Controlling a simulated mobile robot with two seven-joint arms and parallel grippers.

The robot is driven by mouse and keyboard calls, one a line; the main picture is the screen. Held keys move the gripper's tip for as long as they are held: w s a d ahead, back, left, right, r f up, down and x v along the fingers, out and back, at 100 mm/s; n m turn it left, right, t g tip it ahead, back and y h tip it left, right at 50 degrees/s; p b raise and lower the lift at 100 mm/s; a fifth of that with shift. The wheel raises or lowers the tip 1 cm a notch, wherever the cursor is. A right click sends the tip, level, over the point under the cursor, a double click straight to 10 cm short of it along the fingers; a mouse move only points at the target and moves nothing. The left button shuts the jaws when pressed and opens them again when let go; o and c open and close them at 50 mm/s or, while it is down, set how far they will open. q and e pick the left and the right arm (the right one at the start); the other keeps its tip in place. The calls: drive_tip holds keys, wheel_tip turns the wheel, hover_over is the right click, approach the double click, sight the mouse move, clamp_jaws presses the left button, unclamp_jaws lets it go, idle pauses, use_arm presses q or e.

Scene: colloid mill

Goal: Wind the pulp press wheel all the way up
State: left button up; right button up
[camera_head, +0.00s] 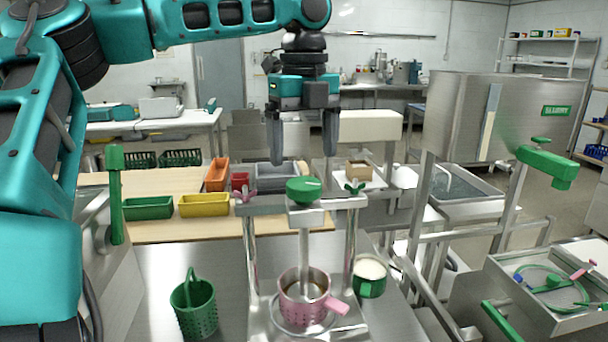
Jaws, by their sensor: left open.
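The pulp press stands on the steel table in front of me, a frame with two steel posts and a crossbar. Its round green wheel (303,190) sits on top of the crossbar, with a vertical steel screw (304,240) running down from it. The screw's lower end goes into a pink pot (304,301) on the press base, so the plate is hidden. My left gripper (303,157) is open and empty, fingers pointing down. In the picture its fingertips are just above the wheel, one to each side; I cannot tell the exact depth. My right gripper is out of view.
Coloured bins (204,205) lie behind. A large steel tank (480,115) stands at the right.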

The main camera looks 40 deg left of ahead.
sight(304, 183)
use_arm(q)
drive_tip(key=shift+f, duration=2.75)
drive_tip(key=shift+c, duration=0.4)
drive_tip(key=c, duration=1)
